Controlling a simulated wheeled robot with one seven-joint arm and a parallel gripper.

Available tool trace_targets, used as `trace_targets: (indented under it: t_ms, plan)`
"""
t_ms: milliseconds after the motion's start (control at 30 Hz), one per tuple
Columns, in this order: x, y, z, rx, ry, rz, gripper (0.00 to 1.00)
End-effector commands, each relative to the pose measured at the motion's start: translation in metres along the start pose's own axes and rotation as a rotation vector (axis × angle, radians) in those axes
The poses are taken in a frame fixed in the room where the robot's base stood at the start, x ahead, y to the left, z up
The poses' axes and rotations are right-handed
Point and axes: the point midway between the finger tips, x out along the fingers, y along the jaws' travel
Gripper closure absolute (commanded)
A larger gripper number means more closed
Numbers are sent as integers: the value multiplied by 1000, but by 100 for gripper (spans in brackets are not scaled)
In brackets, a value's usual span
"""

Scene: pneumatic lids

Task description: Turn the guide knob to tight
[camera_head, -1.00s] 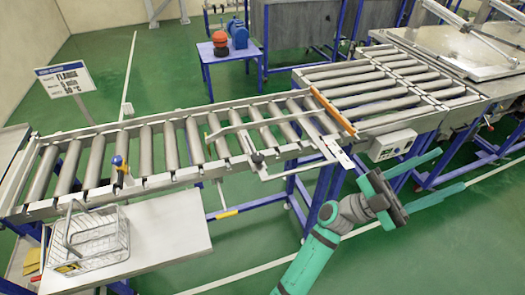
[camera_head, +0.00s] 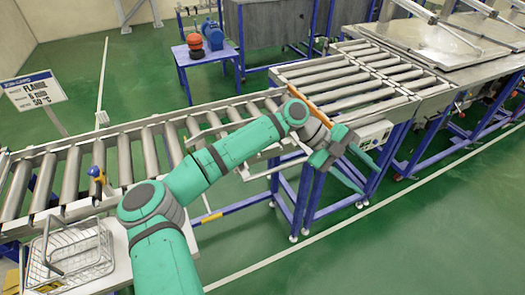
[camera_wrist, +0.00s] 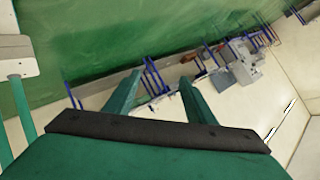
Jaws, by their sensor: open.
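My gripper (camera_head: 360,170) is open and empty in the head view. It is near the front side of the conveyor, beside the grey control box. In the wrist view its two green fingers (camera_wrist: 158,88) stand apart with nothing between them. The guide rail (camera_head: 205,132) shows only in part on the roller conveyor, behind my arm. The clamp with the guide knob is hidden behind my arm in the head view. I cannot make the knob out in the wrist view, which shows green floor, pale wall and distant equipment.
The roller conveyor (camera_head: 75,172) runs across the view. A blue and yellow handle (camera_head: 97,175) stands on its front edge, left. The control box (camera_head: 375,134) is close to my gripper. A wire basket (camera_head: 72,252) sits on the side shelf. Green floor in front is free.

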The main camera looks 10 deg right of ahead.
Motion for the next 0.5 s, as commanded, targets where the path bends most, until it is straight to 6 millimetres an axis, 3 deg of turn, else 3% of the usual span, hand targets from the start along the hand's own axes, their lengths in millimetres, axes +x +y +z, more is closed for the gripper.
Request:
trace_targets:
  t_ms: [100,233,400,500]
  plan:
    - [-46,20,34,-79,-165,113,50]
    - [-106,44,64,-182,-348,223,50]
    - [-202,72,85,-332,-596,337,50]
    - [-256,84,87,-414,-725,383,50]
